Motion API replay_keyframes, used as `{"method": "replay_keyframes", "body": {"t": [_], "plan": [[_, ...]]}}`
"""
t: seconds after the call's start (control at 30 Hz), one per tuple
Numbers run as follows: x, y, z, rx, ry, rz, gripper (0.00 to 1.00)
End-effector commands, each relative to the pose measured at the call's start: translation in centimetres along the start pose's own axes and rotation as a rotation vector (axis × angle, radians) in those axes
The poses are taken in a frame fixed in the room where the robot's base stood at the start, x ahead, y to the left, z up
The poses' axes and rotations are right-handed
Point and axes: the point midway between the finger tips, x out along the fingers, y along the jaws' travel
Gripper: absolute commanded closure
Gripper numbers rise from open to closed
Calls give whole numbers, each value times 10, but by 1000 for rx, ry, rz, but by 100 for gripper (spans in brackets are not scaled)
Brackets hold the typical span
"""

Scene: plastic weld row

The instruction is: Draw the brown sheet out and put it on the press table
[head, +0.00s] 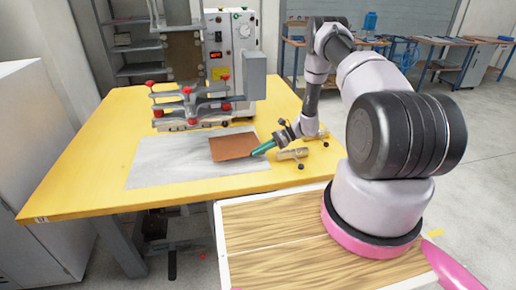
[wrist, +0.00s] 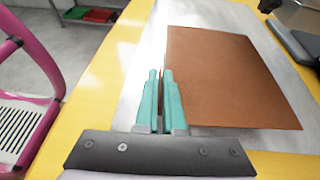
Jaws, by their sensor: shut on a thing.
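The brown sheet (head: 234,146) lies over a grey metal plate (head: 165,165) on the yellow press table (head: 85,150). In the wrist view the brown sheet (wrist: 225,75) is to the right of the fingers, flat or nearly flat; I cannot tell whether it touches the plate. My gripper (head: 258,151) has green fingers and is at the sheet's right edge in the head view. In the wrist view my gripper (wrist: 162,80) has its two fingers close together on the sheet's near left edge, shut on it.
A press machine (head: 228,60) with red-knobbed clamps (head: 190,100) stands at the back of the table. Small metal clamps (head: 293,155) sit close to my gripper at the table's right edge. The table's left part is clear. A grey cabinet (head: 40,170) stands at the left.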

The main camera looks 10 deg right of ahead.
Motion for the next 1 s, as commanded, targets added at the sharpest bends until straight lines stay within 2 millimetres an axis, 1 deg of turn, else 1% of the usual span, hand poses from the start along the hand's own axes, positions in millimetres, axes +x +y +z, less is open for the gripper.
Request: {"method": "replay_keyframes", "body": {"t": [0.1, 0.7, 1.0], "plan": [[1, 15, 1, 3, -1, 0, 100], [6, 87, 3, 3, -1, -1, 100], [8, 118, 4, 1, -1, 0, 100]]}}
